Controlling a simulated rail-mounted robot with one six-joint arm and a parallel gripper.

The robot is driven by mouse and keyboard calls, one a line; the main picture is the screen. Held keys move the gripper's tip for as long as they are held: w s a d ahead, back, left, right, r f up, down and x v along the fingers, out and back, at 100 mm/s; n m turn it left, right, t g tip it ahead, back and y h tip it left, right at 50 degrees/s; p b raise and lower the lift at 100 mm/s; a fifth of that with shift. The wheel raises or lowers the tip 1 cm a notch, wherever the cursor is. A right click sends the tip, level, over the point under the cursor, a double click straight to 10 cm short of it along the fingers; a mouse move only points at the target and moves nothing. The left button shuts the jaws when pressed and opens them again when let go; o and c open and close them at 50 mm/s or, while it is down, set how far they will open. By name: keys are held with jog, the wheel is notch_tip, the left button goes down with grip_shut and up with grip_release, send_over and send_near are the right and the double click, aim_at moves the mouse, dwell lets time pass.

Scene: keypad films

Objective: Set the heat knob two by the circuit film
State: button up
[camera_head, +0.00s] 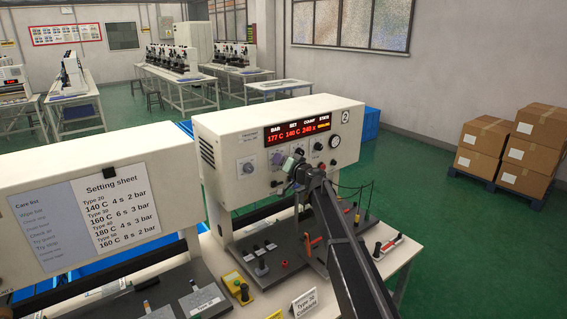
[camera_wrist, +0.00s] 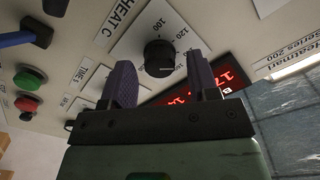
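The heat knob (camera_wrist: 158,58) is a round black knob on a white scale plate marked HEAT C in the wrist view. Numbers from about 100 upward ring it; its pointer setting is too small to read. My gripper (camera_wrist: 161,72) has its two purple fingers apart, with the knob showing between them. I cannot tell whether they touch it. In the head view my gripper (camera_head: 287,163) is at the front of machine two, below its red display (camera_head: 297,134), which seems to read 177 C, 140 C and 240 x. The setting sheet (camera_head: 110,213) hangs on the left machine.
Red-handled levers (camera_head: 312,243) stand below. Boxes (camera_head: 483,137) are stacked at right; the green floor there is clear.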

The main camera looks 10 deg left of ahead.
jog(key=v, duration=1)
jog(key=shift+s+d, duration=0.25)
jog(key=s+d+f+n+g+h+b, duration=0.1)
jog(key=s+f+g, duration=0.45)
jog(key=s, duration=0.35)
jog(key=s+d+f+g+h, duration=0.15)
jog(key=s+f+g, duration=0.35)
jog(key=s, duration=0.5)
jog(key=s+d+f+g+h+b, duration=0.1)
jog(key=s+d+f+h, duration=0.2)
jog(key=s+d, duration=0.3)
jog(key=s+d+f+m+g+h+b, duration=0.1)
jog(key=s+d+f, duration=0.4)
jog(key=s, duration=0.5)
jog(key=s+d+f+m+g+h+b, duration=0.1)
jog(key=s+d+f+h+b, duration=0.2)
jog(key=s+d, duration=0.4)
jog(key=shift+s+f+h, duration=0.45)
jog(key=shift+f+h, duration=0.4)
jog(key=shift+h, duration=0.4)
